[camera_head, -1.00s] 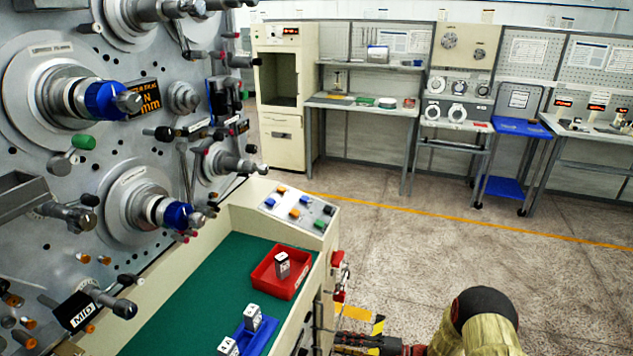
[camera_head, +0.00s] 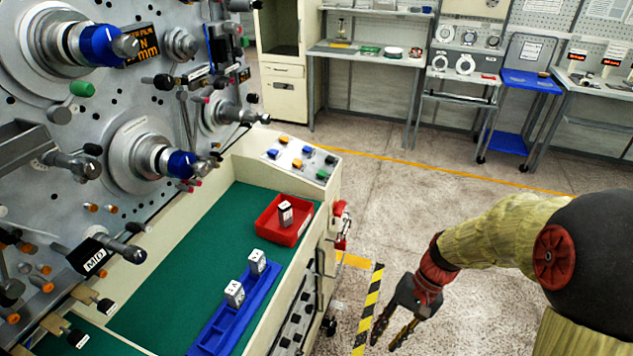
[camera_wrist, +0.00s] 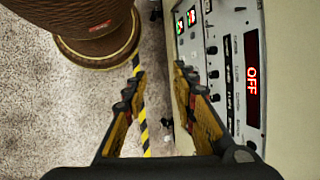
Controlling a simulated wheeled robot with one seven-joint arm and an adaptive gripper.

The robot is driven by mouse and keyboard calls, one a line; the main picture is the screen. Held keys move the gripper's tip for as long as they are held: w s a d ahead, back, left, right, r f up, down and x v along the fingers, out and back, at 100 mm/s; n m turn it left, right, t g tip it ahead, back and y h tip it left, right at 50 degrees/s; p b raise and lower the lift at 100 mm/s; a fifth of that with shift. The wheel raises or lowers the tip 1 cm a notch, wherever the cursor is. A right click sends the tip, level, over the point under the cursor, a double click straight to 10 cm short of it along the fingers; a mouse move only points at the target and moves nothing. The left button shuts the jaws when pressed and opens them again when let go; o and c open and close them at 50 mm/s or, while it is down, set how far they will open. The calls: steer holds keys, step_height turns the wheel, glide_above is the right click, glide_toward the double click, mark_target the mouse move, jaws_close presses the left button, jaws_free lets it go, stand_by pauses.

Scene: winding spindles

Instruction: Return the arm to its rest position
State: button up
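My gripper (camera_head: 393,333) hangs from my arm at the lower right in the head view, over the floor to the right of the machine's bench. It points downward and is apart from the bench. In the wrist view my gripper (camera_wrist: 160,95) has its two fingers well apart with nothing between them. Floor and a yellow-black stripe show in the gap. The sleeved arm reaches in from the right edge of the head view, bent at a dark joint.
The machine's spindles (camera_head: 160,160) stand left. On the green bench (camera_head: 180,260) are a red tray (camera_head: 300,232) holding a small block (camera_head: 285,214) and a blue tray (camera_head: 215,335) with two white blocks. A control panel showing OFF (camera_wrist: 251,80) is close beside my gripper. Open floor (camera_head: 420,190) lies behind.

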steer(key=s+d+r+n+t+h, duration=0.1)
steer(key=s+r+t, duration=0.3)
steer(key=r, duration=0.7)
steer(key=s+d+r+n+t+h, duration=0.1)
steer(key=s+r+n+t+h, duration=0.2)
steer(key=r, duration=0.9)
steer(key=shift+s+d+r+t+h+p, duration=0.2)
steer(key=shift+s+t+h+p, duration=0.25)
steer(key=shift+t, duration=0.35)
